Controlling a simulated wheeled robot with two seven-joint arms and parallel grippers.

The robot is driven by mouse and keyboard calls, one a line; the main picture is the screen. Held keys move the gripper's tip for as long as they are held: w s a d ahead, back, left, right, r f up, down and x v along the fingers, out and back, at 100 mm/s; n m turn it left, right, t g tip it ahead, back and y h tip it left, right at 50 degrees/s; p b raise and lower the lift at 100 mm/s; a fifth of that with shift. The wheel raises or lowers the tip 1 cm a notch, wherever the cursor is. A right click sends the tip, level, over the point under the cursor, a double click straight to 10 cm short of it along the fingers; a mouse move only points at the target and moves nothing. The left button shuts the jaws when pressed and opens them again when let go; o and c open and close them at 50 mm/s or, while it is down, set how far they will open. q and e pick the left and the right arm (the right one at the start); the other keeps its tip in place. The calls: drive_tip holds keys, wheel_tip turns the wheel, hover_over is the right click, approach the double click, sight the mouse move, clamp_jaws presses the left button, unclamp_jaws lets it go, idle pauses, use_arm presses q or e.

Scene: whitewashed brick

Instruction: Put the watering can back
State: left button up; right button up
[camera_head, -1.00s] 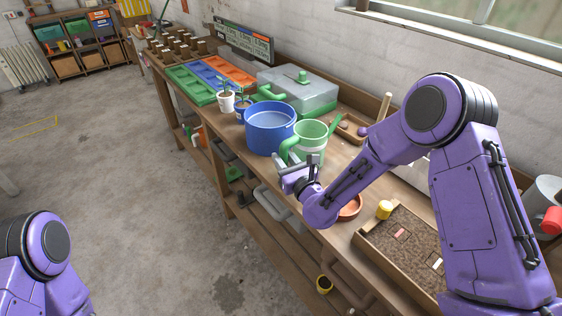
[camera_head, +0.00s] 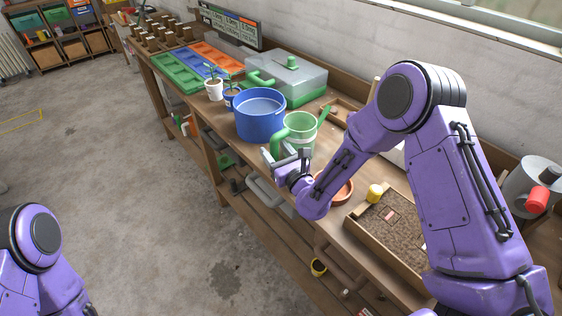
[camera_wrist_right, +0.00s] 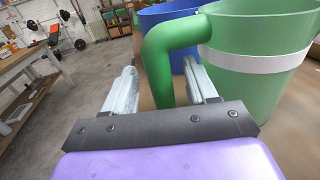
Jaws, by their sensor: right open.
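The green watering can (camera_head: 301,132) with a pale band stands on the bench, right of the blue bucket (camera_head: 260,116). Its spout points to the upper right and its handle (camera_head: 279,142) faces my right gripper (camera_head: 286,157). In the right wrist view the can's body (camera_wrist_right: 260,65) fills the upper right. There the curved handle (camera_wrist_right: 163,75) comes down between the two open fingers of the right gripper (camera_wrist_right: 163,88), with a gap showing on the left side. Only part of my left arm shows at the lower left; its gripper is out of view.
A soil tray (camera_head: 385,232) with a yellow pot (camera_head: 375,193) and a terracotta saucer (camera_head: 341,190) lie near my right forearm. Two small potted plants stand left of the bucket.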

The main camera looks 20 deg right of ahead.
drive_tip(key=s+b, duration=0.1)
drive_tip(key=s, duration=0.2)
drive_tip(key=s+d+b, duration=0.1)
drive_tip(key=s, duration=0.3)
drive_tip(key=s+b, duration=0.1)
drive_tip(key=s, duration=0.3)
drive_tip(key=shift+s+d+f, duration=0.1)
drive_tip(key=shift+s+d, duration=0.05)
drive_tip(key=shift+d, duration=0.25)
